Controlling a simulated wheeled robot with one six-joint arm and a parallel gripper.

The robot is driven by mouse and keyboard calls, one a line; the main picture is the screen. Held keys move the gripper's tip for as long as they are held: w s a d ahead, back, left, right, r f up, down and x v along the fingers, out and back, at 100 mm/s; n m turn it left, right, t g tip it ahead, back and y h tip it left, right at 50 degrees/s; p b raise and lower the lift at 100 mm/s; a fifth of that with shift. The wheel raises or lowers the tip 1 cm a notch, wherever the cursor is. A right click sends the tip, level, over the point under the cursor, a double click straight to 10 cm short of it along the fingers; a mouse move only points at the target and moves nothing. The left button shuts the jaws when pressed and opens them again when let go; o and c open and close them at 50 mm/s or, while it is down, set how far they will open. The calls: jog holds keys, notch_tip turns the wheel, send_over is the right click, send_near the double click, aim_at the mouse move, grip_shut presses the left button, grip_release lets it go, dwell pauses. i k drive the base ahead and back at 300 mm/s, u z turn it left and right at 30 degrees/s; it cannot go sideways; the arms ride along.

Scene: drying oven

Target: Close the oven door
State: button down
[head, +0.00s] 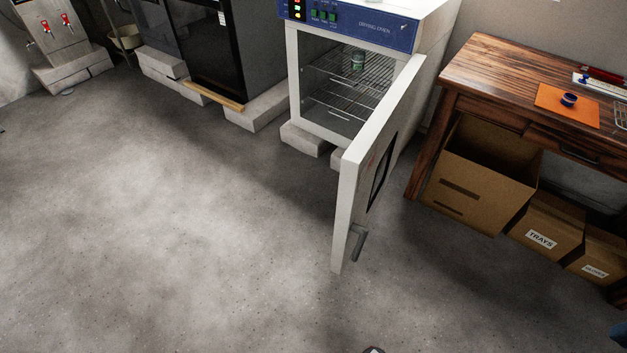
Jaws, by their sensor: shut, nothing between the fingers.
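The drying oven (431,30) is white with a blue control panel (345,24) across its top front. Its door (349,205) is hinged on the right and stands wide open, swung out toward me. The door has a dark window and a grey handle (357,243) low on the side near its free edge. Inside the chamber are wire racks (345,95). My gripper's fingers do not show; only a small dark piece, too cut off to identify, shows at the bottom edge.
A wooden table (490,62) stands right of the oven, with an orange mat (568,105) on it and cardboard boxes (480,185) below. A dark cabinet (208,50) stands left of the oven. The concrete floor (180,220) in front and left is clear.

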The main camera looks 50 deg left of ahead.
aim_at(367, 166)
jog(key=u, duration=1.35)
jog(key=i, duration=0.5)
jog(key=z, duration=0.35)
jog(key=k, duration=0.5)
jog(key=u, duration=0.65)
jog(key=i, duration=0.35)
jog(key=z, duration=0.1)
